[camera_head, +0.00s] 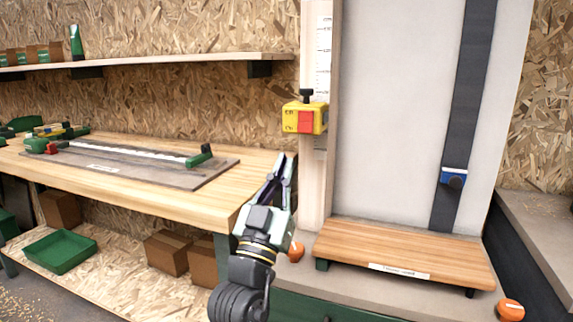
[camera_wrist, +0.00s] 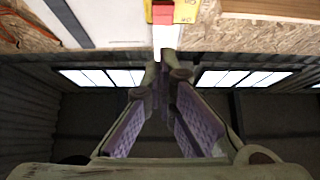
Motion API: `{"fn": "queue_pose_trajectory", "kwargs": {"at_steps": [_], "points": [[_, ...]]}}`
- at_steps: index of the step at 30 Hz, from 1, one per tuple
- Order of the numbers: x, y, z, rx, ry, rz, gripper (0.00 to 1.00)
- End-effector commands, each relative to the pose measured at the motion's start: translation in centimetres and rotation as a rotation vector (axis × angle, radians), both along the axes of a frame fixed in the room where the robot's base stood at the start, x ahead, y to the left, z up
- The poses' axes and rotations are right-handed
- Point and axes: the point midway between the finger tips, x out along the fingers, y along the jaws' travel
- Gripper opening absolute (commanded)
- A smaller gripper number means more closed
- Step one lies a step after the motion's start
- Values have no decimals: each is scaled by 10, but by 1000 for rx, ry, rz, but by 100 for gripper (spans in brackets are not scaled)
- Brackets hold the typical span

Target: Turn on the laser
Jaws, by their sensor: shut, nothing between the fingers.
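A yellow box-shaped laser unit (camera_head: 290,117) with a red front block (camera_head: 306,121) and a black knob on top (camera_head: 306,95) is mounted on the pale upright post. Small dark markings show on its yellow face. My gripper (camera_head: 286,158) is below it and a little to its left, fingers pointing up, apart from it. In the wrist view my gripper (camera_wrist: 162,65) has its fingertips together with nothing between them. The yellow unit (camera_wrist: 185,12) and its red block (camera_wrist: 162,14) show at the top edge there, beyond the fingertips.
A wooden workbench (camera_head: 180,205) lies left, with a grey board and green clamp on it. A shelf (camera_head: 150,62) runs above. A small wooden platform (camera_head: 400,252) stands at the post's foot. Orange balls (camera_head: 510,309) lie nearby. A blue slider (camera_head: 454,178) sits on the dark strip.

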Motion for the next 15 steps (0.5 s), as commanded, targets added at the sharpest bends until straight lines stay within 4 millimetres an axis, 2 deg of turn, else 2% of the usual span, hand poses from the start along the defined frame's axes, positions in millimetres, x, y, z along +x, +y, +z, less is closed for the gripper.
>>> {"fn": "queue_pose_trajectory", "kwargs": {"at_steps": [1,10,15], "points": [[8,-4,13,0,-2,-4,0],[56,-19,51,-1,-1,-3,0],[80,-26,44,0,1,-1,0]]}}
